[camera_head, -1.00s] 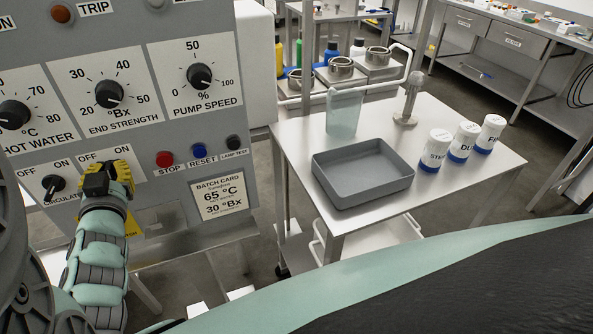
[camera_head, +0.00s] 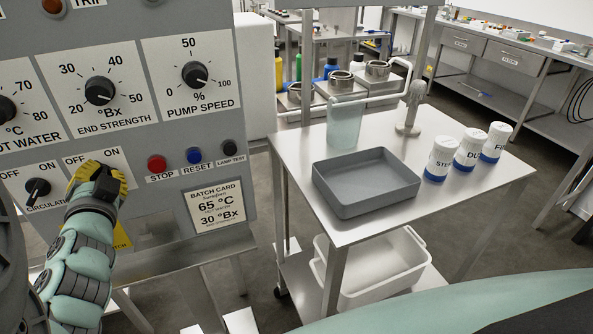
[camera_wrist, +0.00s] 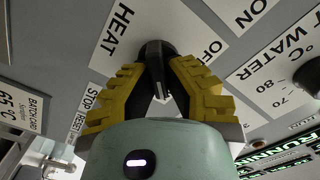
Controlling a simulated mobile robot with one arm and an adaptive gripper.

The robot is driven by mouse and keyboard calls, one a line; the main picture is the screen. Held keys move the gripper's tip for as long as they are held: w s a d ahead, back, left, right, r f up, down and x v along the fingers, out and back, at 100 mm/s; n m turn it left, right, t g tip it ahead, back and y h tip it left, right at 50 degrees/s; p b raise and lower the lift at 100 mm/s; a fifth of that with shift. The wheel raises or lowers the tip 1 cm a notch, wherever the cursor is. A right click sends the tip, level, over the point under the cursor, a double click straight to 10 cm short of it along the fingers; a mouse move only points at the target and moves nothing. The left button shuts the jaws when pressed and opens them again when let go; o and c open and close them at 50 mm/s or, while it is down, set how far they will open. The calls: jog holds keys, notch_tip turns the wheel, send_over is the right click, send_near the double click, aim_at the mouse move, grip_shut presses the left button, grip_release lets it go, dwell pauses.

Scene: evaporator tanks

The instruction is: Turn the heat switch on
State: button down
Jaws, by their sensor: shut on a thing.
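The heat switch (camera_wrist: 154,52) is a black rotary knob on the grey control panel. In the wrist view it sits between the "HEAT" label (camera_wrist: 118,30) and the "OFF" label (camera_wrist: 212,47). My gripper (camera_wrist: 160,82) has its yellow ridged fingers closed on either side of this knob. In the head view my gripper (camera_head: 97,174) covers the knob, with "OFF" and "ON" (camera_head: 90,158) printed above it. The knob's pointer angle is hard to tell.
The circulation switch (camera_head: 38,188) is close on the left. The red stop button (camera_head: 157,163) and blue reset button (camera_head: 193,155) are to the right, above the batch card (camera_head: 216,206). A steel table (camera_head: 345,228) with a grey tray (camera_head: 352,207) stands right of the panel.

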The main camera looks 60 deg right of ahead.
dwell(0.4)
jog(key=c, duration=1)
grip_release()
